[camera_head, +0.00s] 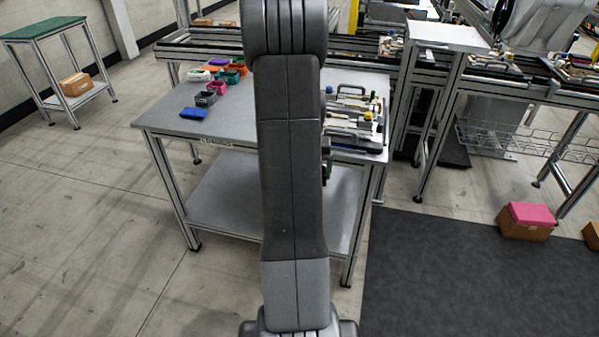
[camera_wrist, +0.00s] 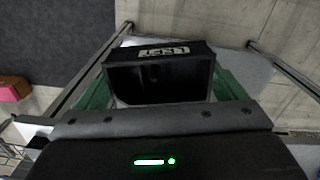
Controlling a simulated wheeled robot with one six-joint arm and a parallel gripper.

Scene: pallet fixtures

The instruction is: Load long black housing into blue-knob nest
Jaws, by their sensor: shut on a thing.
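The black housing (camera_wrist: 160,98), an open box with a pale lettered patch along its far edge, sits between the green fingers of my gripper (camera_wrist: 163,88) in the wrist view. My gripper is shut on it. In the head view my arm hides most of the gripper and housing; only a dark and green bit shows beside the arm, near the table's front edge. The fixtures (camera_head: 352,122) stand at the right end of the grey table (camera_head: 165,122). A blue knob (camera_head: 328,90) shows at their back left, next to my arm. Its nest is partly hidden, and I cannot see inside it.
Several coloured parts lie on the table's left half, including a blue one (camera_head: 193,113) and a dark grey one (camera_head: 206,98). Yellow and green knobs stand on the fixtures. A conveyor frame (camera_head: 205,50) runs behind. A pink-topped box (camera_head: 528,220) sits on the floor at right.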

